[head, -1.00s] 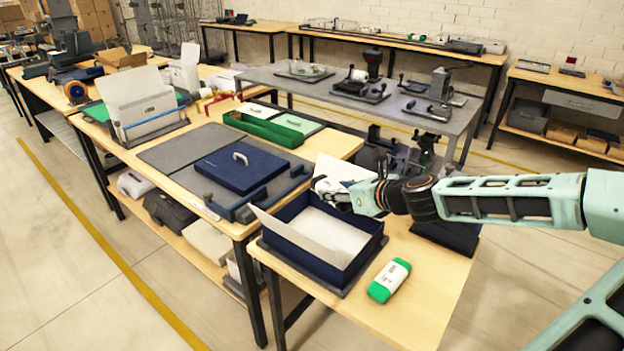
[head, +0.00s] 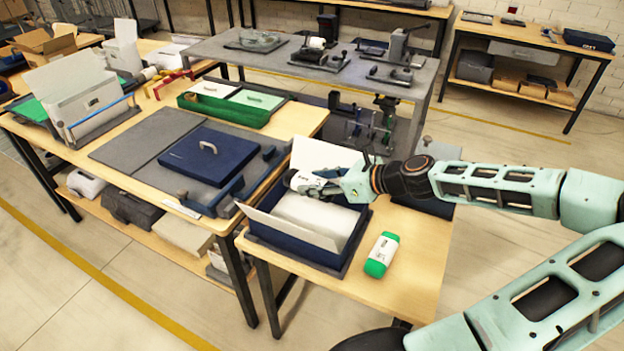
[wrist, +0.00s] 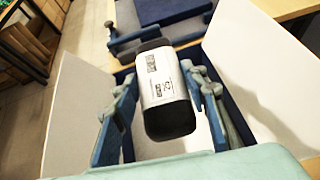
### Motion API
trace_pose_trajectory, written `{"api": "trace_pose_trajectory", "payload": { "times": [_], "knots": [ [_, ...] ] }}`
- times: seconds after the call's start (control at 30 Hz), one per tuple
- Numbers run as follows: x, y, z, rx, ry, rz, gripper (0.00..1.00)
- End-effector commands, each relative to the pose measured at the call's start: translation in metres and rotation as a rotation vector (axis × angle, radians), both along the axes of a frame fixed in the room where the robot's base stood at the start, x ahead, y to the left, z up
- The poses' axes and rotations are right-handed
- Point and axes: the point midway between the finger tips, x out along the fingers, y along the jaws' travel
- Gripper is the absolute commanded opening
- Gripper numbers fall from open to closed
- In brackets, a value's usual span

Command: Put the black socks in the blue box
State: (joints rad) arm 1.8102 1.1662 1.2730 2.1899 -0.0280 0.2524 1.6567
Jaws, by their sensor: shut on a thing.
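The black socks (wrist: 167,118), a dark roll with a white printed band, sit between the fingers of my gripper (wrist: 160,98) in the wrist view. My gripper is shut on them. In the head view my gripper (head: 303,184) is at the back part of the blue box, and the socks are hard to make out there. The blue box (head: 293,254) is open on the near table, with white paper sheets standing at its sides and pale lining inside. In the wrist view a blue wall of the box (wrist: 240,120) shows beyond the fingers.
A green bundle with a white band (head: 381,254) lies right of the box. A dark blue lid with a handle (head: 190,160) lies on the adjoining table. A green tray (head: 228,112) and a white file holder (head: 85,100) stand farther back. Bare tabletop (head: 425,240) is at the right.

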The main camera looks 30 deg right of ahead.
Motion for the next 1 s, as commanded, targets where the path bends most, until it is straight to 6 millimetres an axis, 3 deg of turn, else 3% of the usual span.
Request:
{"api": "trace_pose_trajectory", "payload": {
  "times": [1.0],
  "knots": [
    [0.001, 0.0, -0.123, 0.002, 0.0, -0.002, 0.16]
  ]
}}
